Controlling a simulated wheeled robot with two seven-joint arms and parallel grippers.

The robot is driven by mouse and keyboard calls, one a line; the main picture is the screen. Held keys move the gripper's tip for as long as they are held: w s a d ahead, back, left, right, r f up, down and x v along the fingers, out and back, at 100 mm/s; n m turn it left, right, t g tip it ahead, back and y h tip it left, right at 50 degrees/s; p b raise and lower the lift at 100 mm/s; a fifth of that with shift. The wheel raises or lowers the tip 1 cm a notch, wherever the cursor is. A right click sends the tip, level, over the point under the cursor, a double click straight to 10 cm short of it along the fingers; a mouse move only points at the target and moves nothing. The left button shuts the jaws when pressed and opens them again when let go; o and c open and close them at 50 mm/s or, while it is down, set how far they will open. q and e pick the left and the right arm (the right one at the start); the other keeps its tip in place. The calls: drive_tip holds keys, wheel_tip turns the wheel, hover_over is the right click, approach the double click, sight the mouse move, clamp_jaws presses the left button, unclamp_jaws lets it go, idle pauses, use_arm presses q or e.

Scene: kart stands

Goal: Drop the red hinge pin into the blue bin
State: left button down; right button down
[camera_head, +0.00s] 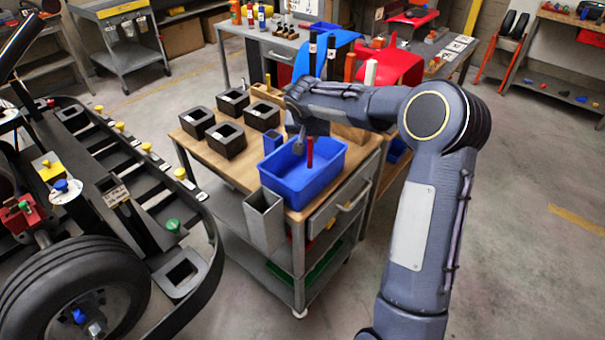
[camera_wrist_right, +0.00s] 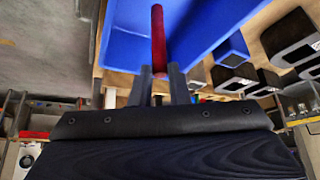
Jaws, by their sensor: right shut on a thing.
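The red hinge pin (camera_head: 310,152) hangs upright over the blue bin (camera_head: 330,185) in the head view. My right gripper (camera_head: 300,142) is shut on the pin and holds it above the bin's open top. In the right wrist view the pin (camera_wrist_right: 158,38) sticks out from between the two fingertips (camera_wrist_right: 160,72), with the blue bin (camera_wrist_right: 112,50) beyond it. The bin's visible floor looks empty. My left gripper is not in view.
The bin stands on a wooden-topped cart (camera_head: 235,175). Several black square holders (camera_head: 228,139) stand left of the bin, and a grey metal box (camera_head: 264,222) hangs at the cart's front edge. A kart with a black wheel (camera_head: 75,290) fills the left side.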

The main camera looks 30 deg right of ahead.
drive_tip(key=c, duration=1.3)
unclamp_jaws()
drive_tip(key=b+v, duration=0.1)
drive_tip(key=v, duration=0.7)
drive_tip(key=s+a+n+y, duration=0.2)
drive_tip(key=s+a, duration=0.1)
drive_tip(key=s, duration=0.7)
drive_tip(key=s+a+n+y, duration=0.2)
drive_tip(key=s+a, duration=0.1)
drive_tip(key=s, duration=0.8)
drive_tip(key=s+a+f+n+y, duration=0.1)
drive_tip(key=s+a+f, duration=0.1)
drive_tip(key=s, duration=0.4)
drive_tip(key=s+a+f+y, duration=0.2)
drive_tip(key=s+a+f, duration=0.1)
drive_tip(key=s+a, duration=0.2)
drive_tip(key=shift+s+a+n+t, duration=0.3)
drive_tip(key=shift+s+n+t, duration=0.1)
drive_tip(key=shift+s, duration=0.35)
